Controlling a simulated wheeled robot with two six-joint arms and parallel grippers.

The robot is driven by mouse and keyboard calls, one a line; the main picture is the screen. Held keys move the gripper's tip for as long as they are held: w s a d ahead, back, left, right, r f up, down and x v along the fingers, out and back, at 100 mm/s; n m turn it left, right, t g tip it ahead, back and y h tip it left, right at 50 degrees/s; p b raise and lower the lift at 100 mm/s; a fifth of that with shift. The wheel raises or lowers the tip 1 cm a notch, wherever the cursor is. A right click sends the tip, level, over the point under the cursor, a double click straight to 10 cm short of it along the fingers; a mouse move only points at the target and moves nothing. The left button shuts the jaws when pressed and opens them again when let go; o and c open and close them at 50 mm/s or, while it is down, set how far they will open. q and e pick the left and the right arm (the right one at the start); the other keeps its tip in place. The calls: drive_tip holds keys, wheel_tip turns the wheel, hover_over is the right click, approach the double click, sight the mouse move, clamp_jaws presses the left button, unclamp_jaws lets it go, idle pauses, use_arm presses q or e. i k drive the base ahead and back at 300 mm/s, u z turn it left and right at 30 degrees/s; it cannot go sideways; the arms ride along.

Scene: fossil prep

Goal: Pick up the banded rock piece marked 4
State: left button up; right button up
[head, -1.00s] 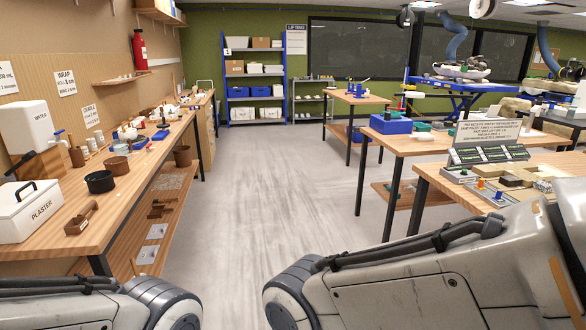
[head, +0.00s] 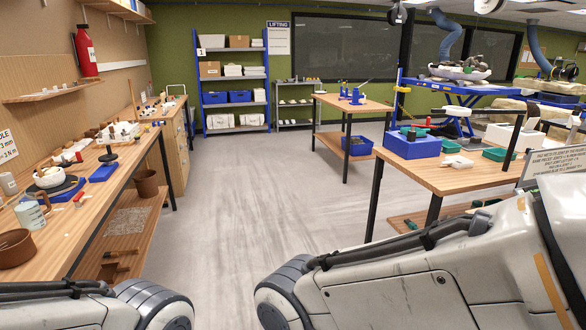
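I cannot make out a banded rock piece marked 4 in the head view. Neither gripper shows; only parts of my two arms are at the bottom of the view. The left workbench (head: 128,185) carries several small items, too small to read any marks on. The right table (head: 455,178) carries a blue bin (head: 411,146), green trays and a white piece (head: 457,161).
A clear grey floor aisle (head: 245,200) runs ahead between the left workbench and the right tables. A small table (head: 350,103) stands further back. Blue shelving (head: 234,85) is at the far wall. A blue lift table (head: 455,92) is at the back right.

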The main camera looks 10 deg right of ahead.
sight(461, 140)
drive_tip(key=z, duration=0.1)
drive_tip(key=i, duration=4)
drive_tip(key=z, duration=0.2)
drive_tip(key=i, duration=2)
drive_tip(key=z, duration=0.4)
drive_tip(key=i, duration=2)
drive_tip(key=z, duration=0.75)
drive_tip(key=i, duration=1.1)
drive_tip(key=z, duration=1.8)
drive_tip(key=i, duration=1.15)
drive_tip(key=z, duration=1.05)
drive_tip(key=i, duration=0.7)
drive_tip(key=z, duration=0.35)
